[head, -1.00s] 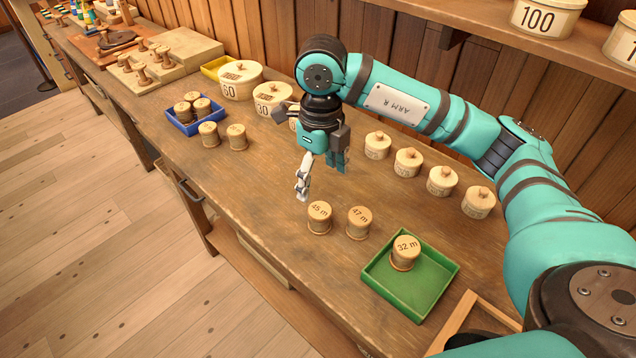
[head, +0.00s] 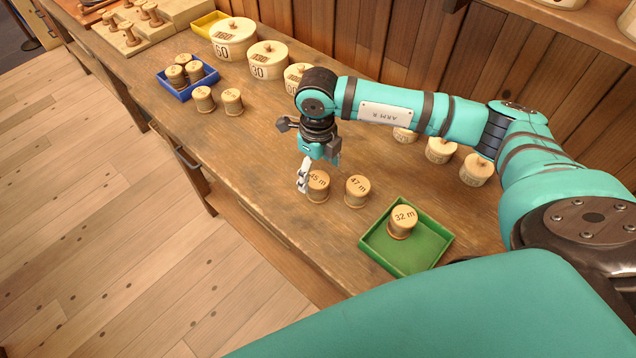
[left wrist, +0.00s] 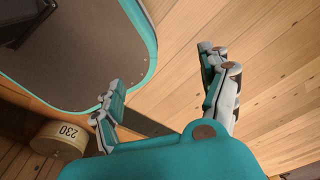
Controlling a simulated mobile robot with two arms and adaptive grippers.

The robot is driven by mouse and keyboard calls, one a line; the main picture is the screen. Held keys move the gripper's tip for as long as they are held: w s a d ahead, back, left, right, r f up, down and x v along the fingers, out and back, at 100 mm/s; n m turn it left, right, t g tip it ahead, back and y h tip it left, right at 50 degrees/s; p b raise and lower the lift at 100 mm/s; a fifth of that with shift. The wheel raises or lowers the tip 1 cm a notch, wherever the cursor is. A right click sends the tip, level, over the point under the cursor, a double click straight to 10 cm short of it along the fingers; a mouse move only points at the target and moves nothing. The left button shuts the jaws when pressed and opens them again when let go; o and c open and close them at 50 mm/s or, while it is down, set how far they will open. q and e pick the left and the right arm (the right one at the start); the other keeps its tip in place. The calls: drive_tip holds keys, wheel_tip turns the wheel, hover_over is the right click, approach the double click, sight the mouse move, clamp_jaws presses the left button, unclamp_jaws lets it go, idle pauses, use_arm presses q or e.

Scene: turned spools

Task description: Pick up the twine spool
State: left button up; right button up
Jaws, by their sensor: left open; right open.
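Three turned wooden spools stand upright near me in the head view: one marked 45 m (head: 318,187), one marked 47 m (head: 357,191) and one marked 32 m (head: 402,222). Their labels do not name the twine. My right gripper (head: 318,171) is open, pointing down at the 45 m spool. Its pale finger overlaps the spool's left edge; the other finger is behind the top. I cannot tell whether it touches. My left gripper (left wrist: 160,78) is open and empty in the left wrist view, over the wooden floor, and is not in the head view.
The 32 m spool stands in a green tray (head: 371,247). A blue tray (head: 183,94) holds several spools, with two more (head: 232,102) beside it. Lidded tubs (head: 233,40) line the back. The bench's front middle is clear. A tub marked 230 (left wrist: 58,138) shows in the left wrist view.

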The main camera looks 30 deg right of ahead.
sight(318, 179)
drive_tip(key=shift+s+f+p, duration=0.2)
drive_tip(key=shift+f+p, duration=0.15)
wheel_tip(318, 179, down, 4)
drive_tip(key=shift+s+r+p, duration=0.1)
drive_tip(key=shift+r+p, duration=0.05)
drive_tip(key=shift+p, duration=0.6)
drive_tip(key=shift+a+f, duration=0.1)
drive_tip(key=shift+f, duration=0.25)
use_arm(q)
drive_tip(key=shift+s+a+r, duration=0.1)
drive_tip(key=shift+s+r, duration=0.75)
drive_tip(key=shift+r, duration=0.25)
use_arm(e)
drive_tip(key=shift+c, duration=0.3)
drive_tip(key=shift+c, duration=1.1)
use_arm(q)
drive_tip(key=shift+w, duration=0.35)
use_arm(e)
drive_tip(key=c, duration=1)
drive_tip(key=shift+r, duration=0.1)
